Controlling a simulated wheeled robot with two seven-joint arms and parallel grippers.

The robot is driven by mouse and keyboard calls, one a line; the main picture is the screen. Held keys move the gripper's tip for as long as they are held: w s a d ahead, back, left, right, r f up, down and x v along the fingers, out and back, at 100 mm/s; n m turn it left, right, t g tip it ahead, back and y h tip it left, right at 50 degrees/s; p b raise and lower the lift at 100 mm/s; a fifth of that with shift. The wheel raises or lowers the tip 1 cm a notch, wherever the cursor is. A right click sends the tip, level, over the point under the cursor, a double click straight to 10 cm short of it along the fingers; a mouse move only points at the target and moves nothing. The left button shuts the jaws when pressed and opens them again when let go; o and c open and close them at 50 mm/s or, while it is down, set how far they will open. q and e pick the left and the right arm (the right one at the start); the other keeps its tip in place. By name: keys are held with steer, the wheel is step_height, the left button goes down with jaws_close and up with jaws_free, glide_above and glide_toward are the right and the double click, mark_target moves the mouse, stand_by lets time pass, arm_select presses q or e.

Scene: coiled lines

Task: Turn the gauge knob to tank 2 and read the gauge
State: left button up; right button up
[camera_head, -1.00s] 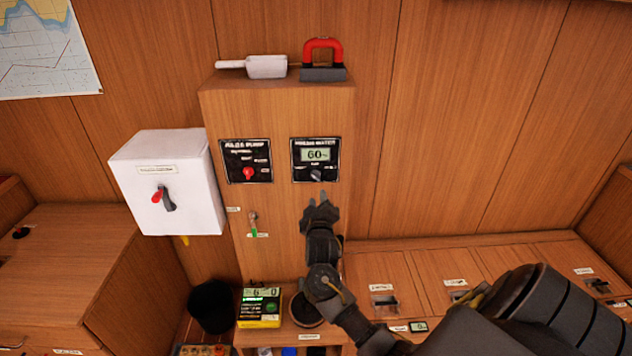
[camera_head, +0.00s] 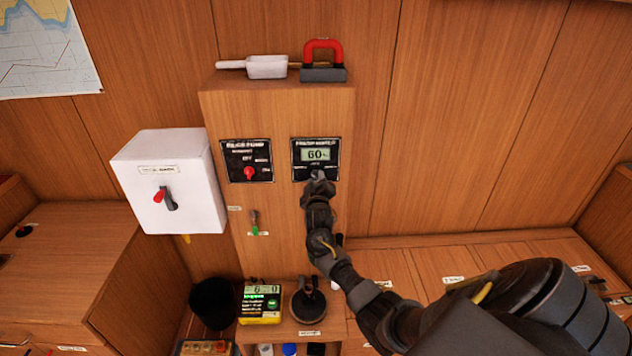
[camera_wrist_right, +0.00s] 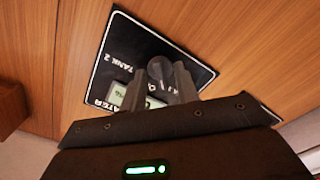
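The fresh water gauge (camera_head: 316,150) is a black panel on the wooden cabinet front; its display reads about 60. In the right wrist view the black gauge knob (camera_wrist_right: 161,69) sits beside the display (camera_wrist_right: 120,94), with the label TANK 2 (camera_wrist_right: 122,60) on one side. My right gripper (camera_head: 318,178) is at the lower part of the gauge and hides the knob in the head view. In the wrist view its two fingers (camera_wrist_right: 158,76) are apart, one on each side of the knob; I cannot tell whether they touch it. My left gripper is not in view.
The bilge pump panel (camera_head: 247,161) with a red knob is left of the gauge. A white switch box (camera_head: 168,182) stands out further left. A scoop (camera_head: 266,67) and a red-handled magnet (camera_head: 323,60) lie on top of the cabinet.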

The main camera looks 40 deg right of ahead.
jaws_close()
steer(key=shift+m, duration=0.3)
steer(key=m+b, duration=0.2)
steer(key=m, duration=0.4)
steer(key=shift+a+f, duration=0.1)
steer(key=shift+f, duration=0.05)
steer(key=m+b, duration=0.1)
steer(key=m, duration=0.4)
steer(key=shift+m+b, duration=0.3)
steer(key=shift+b, duration=0.1)
steer(key=m+b, duration=0.2)
steer(key=m, duration=0.3)
steer(key=shift+m, duration=0.3)
jaws_free()
steer(key=shift+w, duration=0.1)
